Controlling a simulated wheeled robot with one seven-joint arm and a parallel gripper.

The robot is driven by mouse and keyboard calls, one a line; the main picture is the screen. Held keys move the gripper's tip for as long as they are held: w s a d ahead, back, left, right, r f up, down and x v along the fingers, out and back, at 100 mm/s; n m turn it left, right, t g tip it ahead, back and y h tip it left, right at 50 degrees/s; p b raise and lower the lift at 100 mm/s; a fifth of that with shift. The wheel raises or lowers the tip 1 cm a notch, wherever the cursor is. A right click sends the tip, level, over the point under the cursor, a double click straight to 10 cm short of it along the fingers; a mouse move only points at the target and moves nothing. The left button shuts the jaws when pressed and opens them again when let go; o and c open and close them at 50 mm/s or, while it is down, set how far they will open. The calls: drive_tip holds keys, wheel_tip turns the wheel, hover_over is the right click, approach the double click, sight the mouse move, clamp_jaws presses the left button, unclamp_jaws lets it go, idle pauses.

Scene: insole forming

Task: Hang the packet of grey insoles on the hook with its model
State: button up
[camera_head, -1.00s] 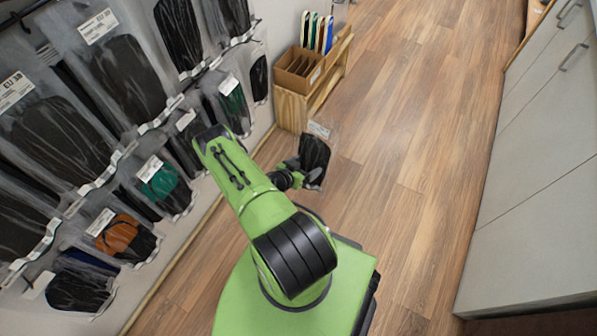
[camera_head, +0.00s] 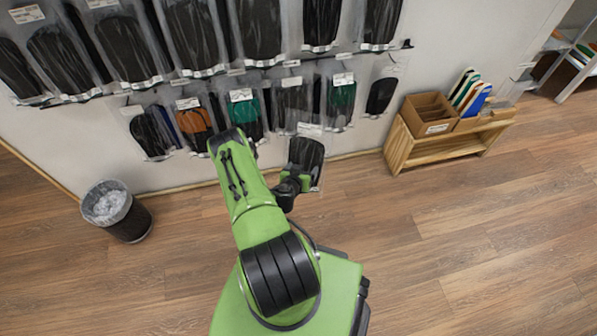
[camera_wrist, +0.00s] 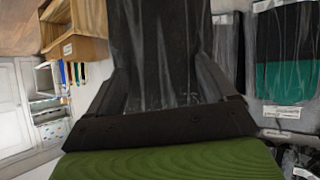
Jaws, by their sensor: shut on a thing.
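My gripper (camera_head: 297,183) is shut on a clear packet of dark grey insoles (camera_head: 306,155), held upright in front of the wall display. In the wrist view the packet (camera_wrist: 155,45) fills the middle, between the two dark fingers of my gripper (camera_wrist: 163,95). A white label shows at the packet's top in the head view. Behind it, the lower row of the wall has packets with black, orange (camera_head: 195,122), teal (camera_head: 245,110), greyish (camera_head: 291,103) and green (camera_head: 341,98) insoles. The hook tips are too small to make out clearly, and my packet hides part of the wall.
Large dark insole packets (camera_head: 125,48) fill the upper row. A wooden bench (camera_head: 450,148) with a cardboard box (camera_head: 427,113) and coloured boards (camera_head: 470,92) stands right of the display. A waste bin (camera_head: 117,210) stands at left. The floor between is clear.

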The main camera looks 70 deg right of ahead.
drive_tip(key=shift+w, duration=0.15)
drive_tip(key=shift+w+d+b, duration=0.15)
drive_tip(key=shift+d+b, duration=0.15)
drive_tip(key=shift+d, duration=0.05)
drive_tip(key=w+d, duration=0.1)
drive_tip(key=d, duration=0.1)
drive_tip(key=w+d+b, duration=0.1)
drive_tip(key=d, duration=0.1)
drive_tip(key=w+d+b, duration=0.1)
drive_tip(key=d, duration=0.1)
drive_tip(key=shift+w, duration=0.45)
